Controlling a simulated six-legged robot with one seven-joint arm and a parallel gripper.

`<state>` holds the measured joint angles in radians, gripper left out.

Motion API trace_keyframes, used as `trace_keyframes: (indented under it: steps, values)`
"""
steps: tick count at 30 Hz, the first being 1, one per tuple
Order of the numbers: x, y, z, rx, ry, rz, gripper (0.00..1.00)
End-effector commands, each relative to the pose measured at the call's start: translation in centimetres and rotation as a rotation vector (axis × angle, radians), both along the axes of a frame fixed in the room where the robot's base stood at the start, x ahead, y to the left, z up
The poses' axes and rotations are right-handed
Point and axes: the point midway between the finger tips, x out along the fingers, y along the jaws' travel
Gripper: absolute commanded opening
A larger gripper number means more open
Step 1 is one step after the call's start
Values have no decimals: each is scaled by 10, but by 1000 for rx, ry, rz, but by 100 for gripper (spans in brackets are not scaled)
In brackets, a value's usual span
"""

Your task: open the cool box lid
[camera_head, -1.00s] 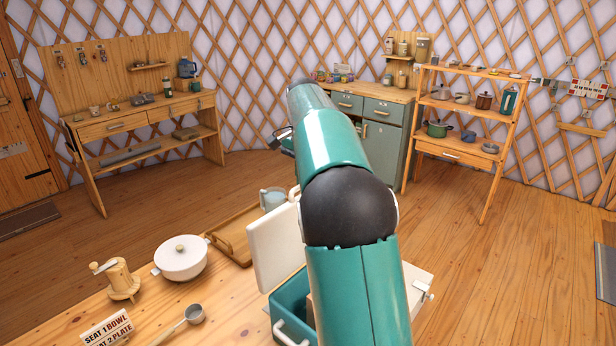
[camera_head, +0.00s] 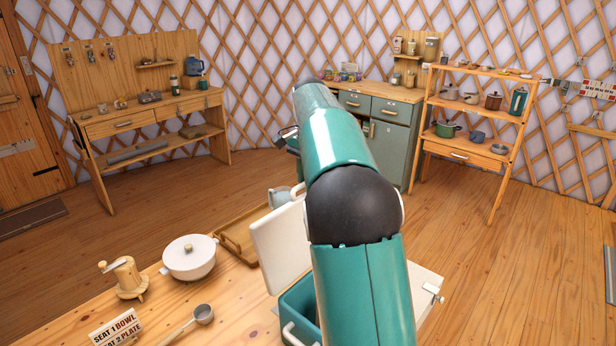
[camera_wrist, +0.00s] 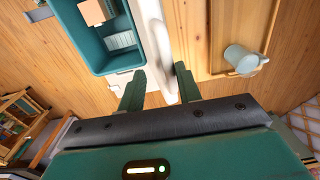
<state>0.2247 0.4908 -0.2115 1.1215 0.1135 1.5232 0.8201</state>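The cool box is a teal box (camera_head: 299,309) with a white carry handle on its front, on the wooden table, partly hidden behind my arm. Its white lid (camera_head: 279,249) stands raised, roughly upright, at the box's far side. In the wrist view the open teal box (camera_wrist: 77,50) shows a tan block and a pale ribbed block inside. The lid (camera_wrist: 155,40) shows nearly edge-on there. My gripper (camera_wrist: 160,85) has its two teal fingers apart, one on each side of the lid's edge. The right finger looks close to the lid; contact cannot be told. My arm hides the gripper in the head view.
A wooden tray (camera_head: 236,240) with a pale blue mug (camera_head: 279,197) lies beyond the lid. A white pot (camera_head: 189,258), a grinder (camera_head: 125,278), a scoop (camera_head: 203,314) and a seat sign (camera_head: 117,328) stand left. Open floor lies beyond the table.

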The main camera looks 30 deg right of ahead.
Motion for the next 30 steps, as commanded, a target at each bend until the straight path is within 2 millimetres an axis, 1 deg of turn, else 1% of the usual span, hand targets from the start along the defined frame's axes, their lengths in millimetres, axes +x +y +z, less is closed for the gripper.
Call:
trace_keyframes:
  steps: [7,11,14,24,30]
  values:
    - [1,1,-1,1,1,1,34]
    - [3,1,6,-1,0,1,34]
    - [2,0,19,-2,-2,1,34]
    - [0,0,85,-2,-2,1,34]
    - [0,0,112,0,0,1,34]
